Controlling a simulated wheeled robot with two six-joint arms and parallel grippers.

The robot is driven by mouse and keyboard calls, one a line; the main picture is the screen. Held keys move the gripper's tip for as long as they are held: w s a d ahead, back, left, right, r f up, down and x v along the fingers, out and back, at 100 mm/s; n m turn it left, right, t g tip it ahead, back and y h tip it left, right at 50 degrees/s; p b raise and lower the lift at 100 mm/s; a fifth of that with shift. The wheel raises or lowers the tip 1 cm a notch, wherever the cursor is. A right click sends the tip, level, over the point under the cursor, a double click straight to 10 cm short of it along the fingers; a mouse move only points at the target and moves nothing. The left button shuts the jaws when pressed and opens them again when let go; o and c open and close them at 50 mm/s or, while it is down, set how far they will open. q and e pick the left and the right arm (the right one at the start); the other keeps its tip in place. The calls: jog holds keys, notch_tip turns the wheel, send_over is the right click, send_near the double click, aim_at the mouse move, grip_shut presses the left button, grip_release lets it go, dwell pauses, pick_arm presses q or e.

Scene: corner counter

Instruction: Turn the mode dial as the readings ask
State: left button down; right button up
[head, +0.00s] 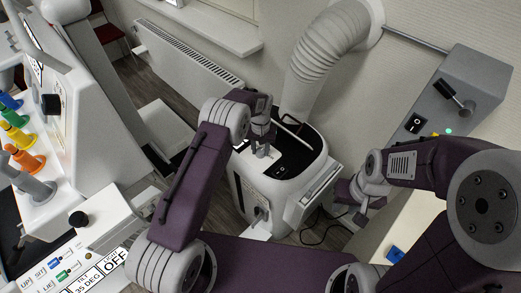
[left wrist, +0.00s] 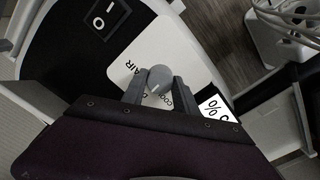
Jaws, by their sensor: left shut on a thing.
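The mode dial (left wrist: 158,78) is a round grey knob with a pale pointer line, on a white label plate (left wrist: 176,42) marked AIR and what looks like COOL. The plate is on top of a white and black portable unit (head: 250,190). My left gripper (left wrist: 155,88) is shut on the dial, one finger on each side; its fingers hide part of the plate. In the head view my left gripper (head: 262,146) points down at the unit's top. A white display with a % sign (left wrist: 214,108) is partly cut off by my gripper. My right gripper (head: 352,203) hangs low, right of the unit, its fingers unclear.
A ribbed hose (head: 325,55) rises behind the unit. A rocker switch (left wrist: 110,15) sits on its black top. A grey box with a lever (head: 455,95) is at the right. A counter with coloured knobs (head: 25,160) stands at the left, a radiator (head: 190,60) behind.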

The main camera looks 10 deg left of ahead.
aim_at(260, 151)
pick_arm(q)
jog(key=shift+m, duration=0.6)
jog(key=c, duration=0.9)
grip_release()
jog(key=shift+c, duration=0.2)
notch_tip(260, 151, up, 9)
jog(key=shift+r+b, duration=0.1)
jog(key=shift+b, duration=0.2)
